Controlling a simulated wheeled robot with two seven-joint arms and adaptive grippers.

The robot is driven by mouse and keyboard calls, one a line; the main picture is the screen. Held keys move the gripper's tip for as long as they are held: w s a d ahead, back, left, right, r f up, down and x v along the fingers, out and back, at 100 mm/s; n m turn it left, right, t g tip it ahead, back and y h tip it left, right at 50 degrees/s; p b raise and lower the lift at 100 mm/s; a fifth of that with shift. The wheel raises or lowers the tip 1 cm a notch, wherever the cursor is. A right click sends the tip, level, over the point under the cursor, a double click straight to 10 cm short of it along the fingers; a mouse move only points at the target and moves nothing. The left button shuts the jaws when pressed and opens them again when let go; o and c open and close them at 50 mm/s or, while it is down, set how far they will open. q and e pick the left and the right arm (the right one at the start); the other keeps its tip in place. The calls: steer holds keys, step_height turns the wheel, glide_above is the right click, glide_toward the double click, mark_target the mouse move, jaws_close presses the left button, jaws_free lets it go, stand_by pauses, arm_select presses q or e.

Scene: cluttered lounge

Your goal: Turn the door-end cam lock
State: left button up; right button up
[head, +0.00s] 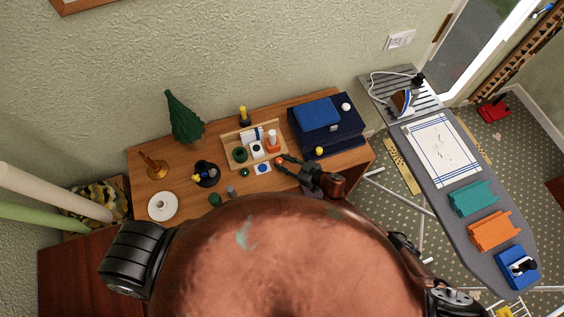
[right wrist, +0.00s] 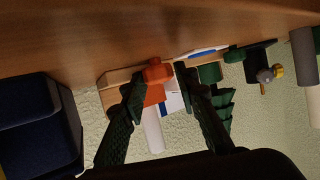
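A light wooden stand (head: 228,139) sits at the middle of the wooden table against the wall. At its right end, the end nearer the door, is an orange piece (head: 273,146) with a white cylinder; I take it for the door-end cam lock. In the right wrist view the orange piece (right wrist: 155,75) shows between the fingertips, with the white cylinder beyond. A dark green round piece (head: 240,155) is at the stand's other end. My right gripper (head: 282,160) is open at the orange piece; contact cannot be told. Its fingers (right wrist: 158,80) stand apart. My left gripper is out of view.
A navy case (head: 340,140) stands right of the stand, close to my right gripper. A card with a blue disc (head: 263,169) lies in front. A dark cup (head: 206,175), green tree (head: 183,117) and white plate (head: 163,206) are left. An ironing board (head: 455,165) is right.

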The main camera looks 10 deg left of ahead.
steer(key=o, duration=0.4)
steer(key=shift+s+a, duration=0.1)
steer(key=shift+d, duration=0.2)
steer(key=v, duration=0.7)
steer(key=shift+s+d+r, duration=0.15)
steer(key=shift+d+r, duration=0.05)
steer(key=shift+d, duration=0.1)
stand_by(0.4)
